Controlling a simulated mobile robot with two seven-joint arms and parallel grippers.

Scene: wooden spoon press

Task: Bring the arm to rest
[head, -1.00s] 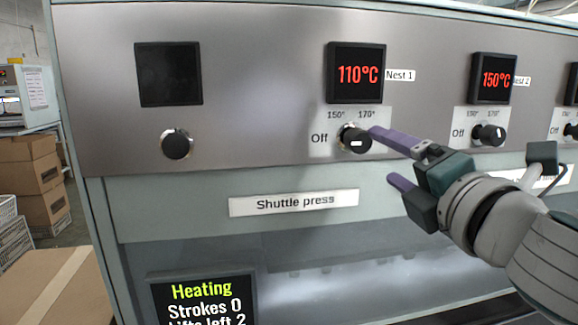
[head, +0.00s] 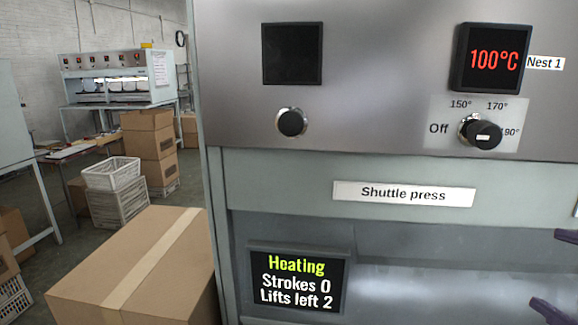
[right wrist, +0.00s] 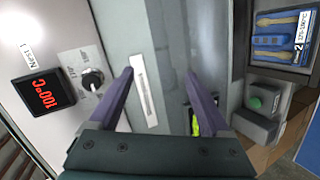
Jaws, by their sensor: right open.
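My right gripper (head: 558,273) shows only as two purple fingertips at the right edge of the head view. The fingers are apart, with nothing between them, in front of the press's lower front. In the right wrist view the gripper (right wrist: 160,72) is open and empty, with the press panel beyond it. The black Nest 1 knob (head: 481,133) is clear of the fingers. The Nest 1 display (head: 490,58) reads 100°C in red. My left gripper is not in view.
The press screen (head: 297,279) reads Heating, Strokes 0, Lifts left 2. A large cardboard box (head: 105,285) stands left of the press. In the right wrist view a blue tray (right wrist: 282,42) with wooden spoons and a green button (right wrist: 256,102) lie at right.

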